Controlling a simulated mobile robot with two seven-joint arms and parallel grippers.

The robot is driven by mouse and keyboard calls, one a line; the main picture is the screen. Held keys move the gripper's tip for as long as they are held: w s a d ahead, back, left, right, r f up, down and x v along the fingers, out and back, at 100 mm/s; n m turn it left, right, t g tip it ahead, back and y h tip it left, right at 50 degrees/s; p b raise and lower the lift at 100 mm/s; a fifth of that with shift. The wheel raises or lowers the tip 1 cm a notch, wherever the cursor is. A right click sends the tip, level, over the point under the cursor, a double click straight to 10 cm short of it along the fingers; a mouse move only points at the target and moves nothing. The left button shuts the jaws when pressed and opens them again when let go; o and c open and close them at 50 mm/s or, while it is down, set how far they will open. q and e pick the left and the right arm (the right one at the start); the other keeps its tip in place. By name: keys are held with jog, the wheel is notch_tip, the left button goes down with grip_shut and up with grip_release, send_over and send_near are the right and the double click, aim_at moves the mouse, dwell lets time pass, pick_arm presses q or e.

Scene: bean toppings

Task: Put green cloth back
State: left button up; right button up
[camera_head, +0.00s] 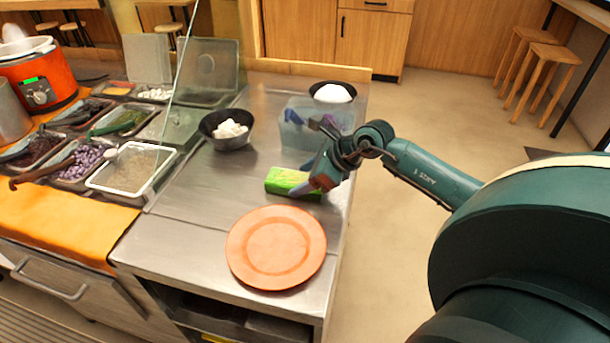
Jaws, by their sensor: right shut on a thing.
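The green cloth (287,178) is a bright green folded block on the steel counter, behind the orange plate. My right gripper (308,185) reaches in from the right and is shut on the cloth's right end. The gripper hides that end, and I cannot tell whether the cloth is resting on the counter or slightly raised. My left gripper is not in view.
An orange plate (276,262) lies close in front. Behind are a black bowl with white pieces (211,124), a clear bluish container (295,135) and a dark bowl with white contents (318,85). Topping trays (126,190) and an orange cooker (35,90) stand left. Bare steel lies left of the cloth.

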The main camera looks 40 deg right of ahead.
jog(key=o, duration=0.8)
jog(key=shift+f, duration=0.1)
jog(key=o, duration=0.5)
jog(key=shift+r, duration=0.3)
jog(key=v, duration=1.2)
jog(key=shift+f, duration=0.1)
jog(key=shift+s, duration=0.1)
